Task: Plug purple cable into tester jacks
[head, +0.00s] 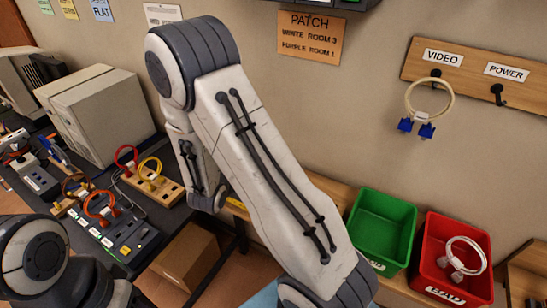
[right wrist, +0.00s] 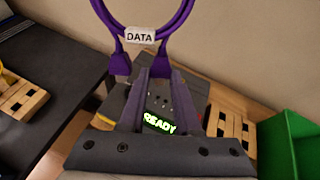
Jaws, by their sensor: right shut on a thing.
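The purple cable (right wrist: 143,22) is at the top of the right wrist view, looped, with a white DATA tag (right wrist: 140,37). My right gripper (right wrist: 160,75) is shut on the purple cable; the exact grip point is unclear. Beyond the fingers is a dark grey box, apparently the tester (right wrist: 189,92), with small dark holes and a lit green READY display (right wrist: 159,124). The head view shows neither gripper; my right arm hides the tester there.
A green bin (head: 382,229) and a red bin (head: 452,262) holding a white cable (head: 465,255) stand right of my arm. A white cable with blue plugs (head: 429,103) hangs under VIDEO; the POWER hook (head: 497,95) is empty. The dark table (head: 145,249) at left is crowded.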

